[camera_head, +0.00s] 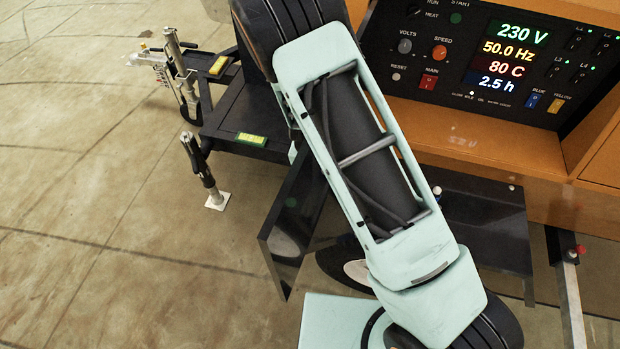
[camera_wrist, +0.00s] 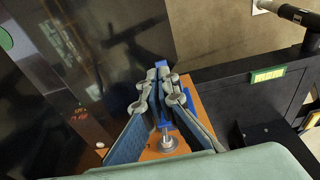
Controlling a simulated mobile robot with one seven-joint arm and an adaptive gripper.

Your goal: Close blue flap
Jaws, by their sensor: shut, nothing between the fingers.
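A small blue piece (camera_wrist: 162,64), which looks like part of the blue flap, shows just beyond my fingertips in the wrist view. More blue shows between and beside the fingers, over an orange surface (camera_wrist: 152,153). The fingers hide most of it, so I cannot tell how far the flap is open or whether I touch it. My gripper (camera_wrist: 162,76) is shut and empty, its fingertips together at the blue piece. In the head view my arm covers the gripper and I see no blue flap there.
A control panel (camera_head: 450,105) with lit readouts and blue and yellow switches is at the upper right. A dark open panel (camera_head: 293,222) hangs beside my arm. A black box (camera_head: 245,125) with a yellow piece (camera_head: 219,65) stands at left. The floor at far left is clear.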

